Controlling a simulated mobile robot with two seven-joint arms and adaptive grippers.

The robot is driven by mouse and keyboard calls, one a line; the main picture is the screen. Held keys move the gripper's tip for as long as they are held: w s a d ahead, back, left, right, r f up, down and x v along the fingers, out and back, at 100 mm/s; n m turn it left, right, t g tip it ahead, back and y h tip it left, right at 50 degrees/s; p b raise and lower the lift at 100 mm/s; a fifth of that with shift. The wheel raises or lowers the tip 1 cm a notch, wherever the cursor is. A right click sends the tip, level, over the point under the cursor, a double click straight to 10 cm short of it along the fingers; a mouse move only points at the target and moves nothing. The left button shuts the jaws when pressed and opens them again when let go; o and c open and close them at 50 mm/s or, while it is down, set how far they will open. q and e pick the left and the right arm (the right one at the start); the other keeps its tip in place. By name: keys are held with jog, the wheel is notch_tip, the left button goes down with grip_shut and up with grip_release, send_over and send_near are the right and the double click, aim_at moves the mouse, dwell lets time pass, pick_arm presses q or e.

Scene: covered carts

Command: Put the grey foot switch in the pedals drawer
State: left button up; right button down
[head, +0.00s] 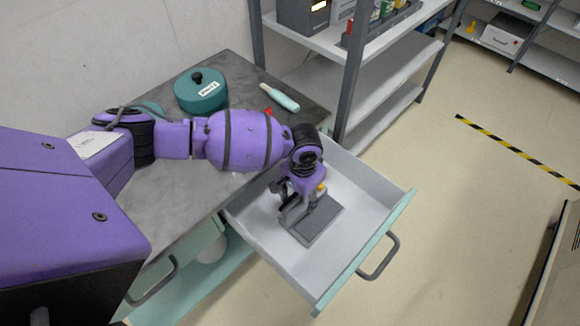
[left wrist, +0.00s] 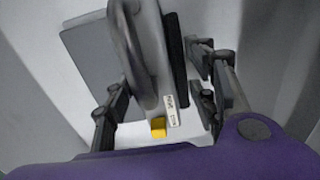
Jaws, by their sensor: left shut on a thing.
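The grey foot switch (head: 318,222) is a flat grey base with a raised, arched part. My left gripper (head: 297,203) is shut on the foot switch's raised part, pointing down inside the open drawer (head: 372,190). In the left wrist view, the foot switch (left wrist: 90,55) shows its grey base, arch, a small white label and a yellow patch, between the two dark fingers (left wrist: 160,108). The drawer has a pale grey inside, a teal front and a dark handle. I cannot tell if the base touches its floor. No drawer label is readable. My right gripper is not in view.
A teal lidded pot (head: 201,92) and a pale teal-handled tool (head: 280,97) lie on the dark cart top (head: 235,68). A grey shelf rack (head: 385,75) stands behind. A lower drawer handle (head: 152,281) shows at the left. The floor right of the drawer is clear.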

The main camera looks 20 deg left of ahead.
pick_arm(q)
jog(key=shift+w+r, duration=0.1)
jog(key=shift+w, duration=0.05)
jog(key=o, duration=1.3)
jog(key=shift+c, duration=0.2)
jog(key=o, duration=0.4)
jog(key=shift+o, duration=0.2)
jog(key=shift+r, duration=0.1)
notch_tip(320, 180, up, 12)
jog(key=p, duration=0.1)
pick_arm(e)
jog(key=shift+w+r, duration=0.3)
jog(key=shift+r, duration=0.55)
